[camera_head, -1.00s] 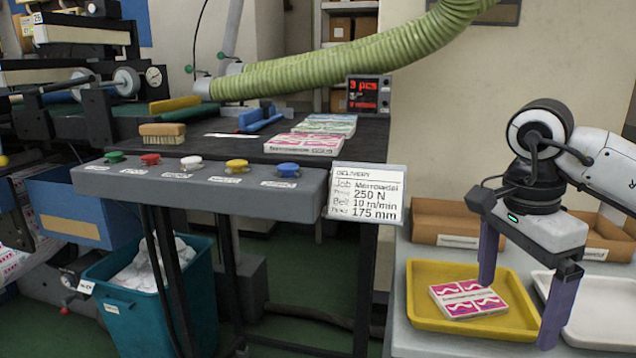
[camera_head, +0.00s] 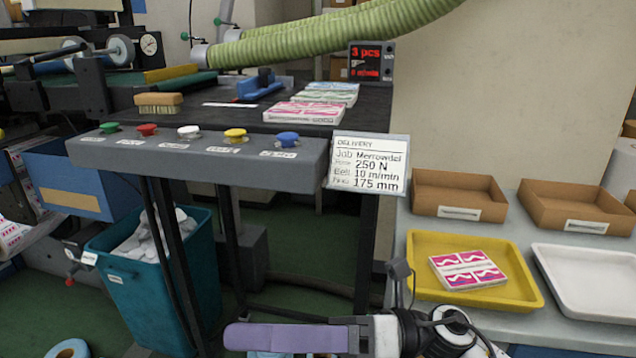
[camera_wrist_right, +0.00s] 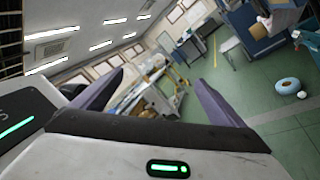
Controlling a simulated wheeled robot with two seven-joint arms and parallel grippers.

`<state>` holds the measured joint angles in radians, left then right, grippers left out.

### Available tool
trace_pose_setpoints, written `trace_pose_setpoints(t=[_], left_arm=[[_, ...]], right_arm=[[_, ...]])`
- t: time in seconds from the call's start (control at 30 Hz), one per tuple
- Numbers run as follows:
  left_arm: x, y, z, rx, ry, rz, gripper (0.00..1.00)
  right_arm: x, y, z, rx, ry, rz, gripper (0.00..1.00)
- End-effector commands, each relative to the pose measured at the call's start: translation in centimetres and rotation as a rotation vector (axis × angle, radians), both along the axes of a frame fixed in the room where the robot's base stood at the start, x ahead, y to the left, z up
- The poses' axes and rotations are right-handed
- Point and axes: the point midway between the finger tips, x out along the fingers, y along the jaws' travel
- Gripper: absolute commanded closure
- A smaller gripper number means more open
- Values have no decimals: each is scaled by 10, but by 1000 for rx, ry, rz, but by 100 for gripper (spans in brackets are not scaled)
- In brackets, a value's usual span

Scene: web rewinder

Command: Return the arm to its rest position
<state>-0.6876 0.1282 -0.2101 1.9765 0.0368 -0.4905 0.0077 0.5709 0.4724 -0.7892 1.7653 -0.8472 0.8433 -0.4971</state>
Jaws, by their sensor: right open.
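My right gripper (camera_head: 238,343) is low at the front edge of the head view, turned sideways with its purple fingers pointing left. One finger shows clearly; the other is mostly hidden or cut off. In the right wrist view the two fingers of the right gripper (camera_wrist_right: 158,80) stand wide apart with nothing between them, facing out over the room. My left gripper is in neither view. A pink-and-white pack (camera_head: 468,269) lies flat in the yellow tray (camera_head: 420,287), apart from my right gripper.
The control shelf (camera_head: 240,165) with coloured buttons and the delivery sign (camera_head: 368,163) stand beyond the gripper. A teal bin (camera_head: 150,290) is at left. A white tray (camera_head: 590,275) and brown boxes (camera_head: 455,212) are on the right bench. Green floor is open below.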

Motion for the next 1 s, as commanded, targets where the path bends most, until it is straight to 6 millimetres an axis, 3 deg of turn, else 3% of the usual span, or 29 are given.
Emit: trace_pose_setpoints(t=[0.07,0.17,0.27,0.4,0.47,0.57,0.7,0.8,0.9,1.0], left_arm=[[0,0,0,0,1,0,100],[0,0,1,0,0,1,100],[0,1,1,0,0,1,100],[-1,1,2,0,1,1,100],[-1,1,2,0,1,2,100],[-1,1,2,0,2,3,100],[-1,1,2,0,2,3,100],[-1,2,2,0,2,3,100],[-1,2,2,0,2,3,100],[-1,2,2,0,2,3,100]], right_arm=[[17,-5,3,151,256,-118,7],[48,-27,-10,318,580,-275,7],[75,-60,-47,470,917,-436,7],[85,-115,-135,656,1387,-666,7],[77,-136,-175,722,1564,-756,7],[49,-167,-241,816,1833,-900,7],[-8,-199,-316,924,2149,-1079,7],[-48,-213,-353,979,2315,-1181,7],[-78,-221,-374,1016,2422,-1249,7],[-86,-222,-379,1025,2450,-1266,7]])
